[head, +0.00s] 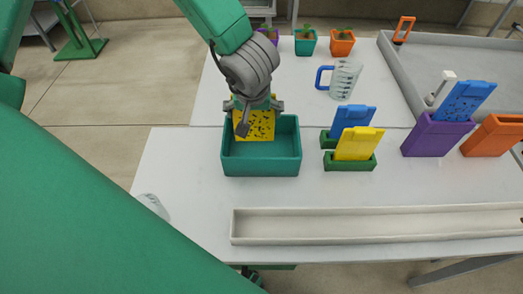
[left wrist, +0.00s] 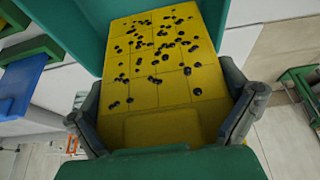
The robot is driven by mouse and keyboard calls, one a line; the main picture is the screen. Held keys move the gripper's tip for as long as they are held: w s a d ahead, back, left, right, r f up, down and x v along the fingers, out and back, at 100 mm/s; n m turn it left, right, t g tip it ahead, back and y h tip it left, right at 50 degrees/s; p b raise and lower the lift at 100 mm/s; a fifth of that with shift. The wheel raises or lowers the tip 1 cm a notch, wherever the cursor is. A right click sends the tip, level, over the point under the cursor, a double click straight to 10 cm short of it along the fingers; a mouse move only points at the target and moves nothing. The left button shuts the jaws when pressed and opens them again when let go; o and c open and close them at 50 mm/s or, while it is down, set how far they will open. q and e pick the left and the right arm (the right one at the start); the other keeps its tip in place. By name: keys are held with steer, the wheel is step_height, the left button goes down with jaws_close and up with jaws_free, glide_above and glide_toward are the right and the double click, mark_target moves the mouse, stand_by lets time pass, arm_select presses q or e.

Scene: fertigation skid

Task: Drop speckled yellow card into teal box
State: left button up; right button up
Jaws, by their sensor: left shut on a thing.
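The speckled yellow card (head: 258,127) hangs upright from my left gripper (head: 254,104), which is shut on it. In the left wrist view the card (left wrist: 160,60) shows many black specks, and the fingers (left wrist: 165,118) close on its two side edges. The open teal box (head: 261,168) stands on the white table. The card appears over or partly inside the back of the box; I cannot tell whether it touches the floor of the box. The box wall (left wrist: 88,30) also shows behind the card in the left wrist view. My right gripper is not in view.
Right of the box, green holders carry a yellow card (head: 358,142) and a blue card (head: 352,118). A purple bin (head: 435,137) holds a speckled blue card (head: 467,100); an orange bin (head: 492,136) is beside it. A measuring jug (head: 344,79) stands behind. A long white trough (head: 370,224) lies in front.

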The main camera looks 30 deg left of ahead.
arm_select(q)
steer(key=o, duration=1.3)
steer(key=v, duration=1.1)
steer(key=shift+r, duration=0.35)
